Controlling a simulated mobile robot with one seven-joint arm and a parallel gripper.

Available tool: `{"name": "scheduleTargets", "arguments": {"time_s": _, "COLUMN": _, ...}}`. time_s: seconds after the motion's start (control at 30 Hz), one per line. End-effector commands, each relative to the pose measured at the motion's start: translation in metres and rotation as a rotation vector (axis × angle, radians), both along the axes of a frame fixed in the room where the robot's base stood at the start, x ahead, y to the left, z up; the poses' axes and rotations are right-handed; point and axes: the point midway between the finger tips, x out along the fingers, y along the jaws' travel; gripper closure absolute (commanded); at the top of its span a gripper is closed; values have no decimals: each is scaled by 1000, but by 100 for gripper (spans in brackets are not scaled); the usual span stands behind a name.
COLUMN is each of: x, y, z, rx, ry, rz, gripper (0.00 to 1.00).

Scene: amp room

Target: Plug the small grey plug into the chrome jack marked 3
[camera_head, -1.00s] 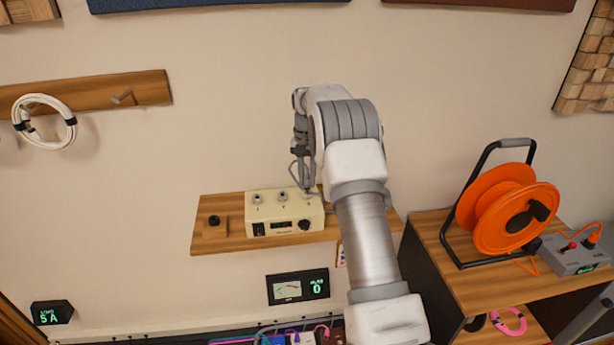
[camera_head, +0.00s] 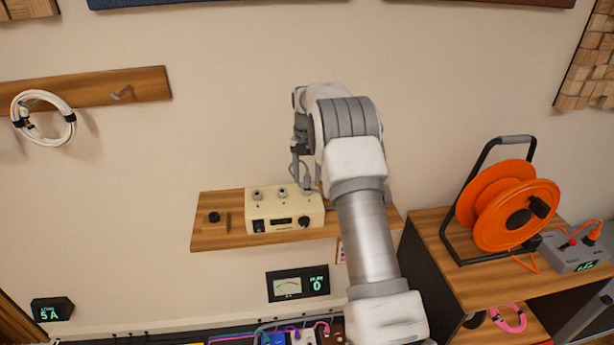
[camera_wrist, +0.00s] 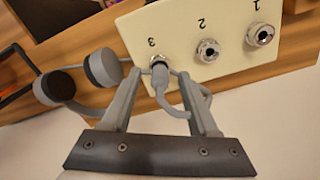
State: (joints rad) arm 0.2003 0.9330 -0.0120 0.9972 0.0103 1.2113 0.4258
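The small grey plug (camera_wrist: 161,82) stands in the chrome jack marked 3 (camera_wrist: 157,61) in the wrist view, its grey cable curling back to the right. How deep it sits is hard to tell. My gripper (camera_wrist: 163,75) is open around the plug, with gaps on both sides. In the head view the plug (camera_head: 307,183) stands upright on the cream box (camera_head: 285,211), and my gripper (camera_head: 298,168) is just above and left of it. The jacks marked 2 (camera_wrist: 208,50) and 1 (camera_wrist: 261,33) are empty.
The box sits on a wooden wall shelf (camera_head: 209,239). Two black-and-grey round pieces (camera_wrist: 61,85) lie beside it in the wrist view, with grey cable by them. A black knob-like piece (camera_head: 213,217) is at the shelf's left. An orange reel (camera_head: 508,207) stands right.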

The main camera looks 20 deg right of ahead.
Motion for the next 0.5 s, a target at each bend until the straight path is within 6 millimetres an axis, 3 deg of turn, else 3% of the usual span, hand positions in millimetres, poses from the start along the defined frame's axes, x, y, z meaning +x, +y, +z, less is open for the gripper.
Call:
{"name": "scheduleTargets", "arguments": {"time_s": 0.27, "x": 1, "y": 0, "z": 5, "rx": 0, "ry": -2, "rz": 0, "gripper": 40}}
{"name": "scheduleTargets", "arguments": {"time_s": 0.5, "x": 1, "y": 0, "z": 46, "rx": -2, "ry": -6, "rz": 0, "gripper": 40}}
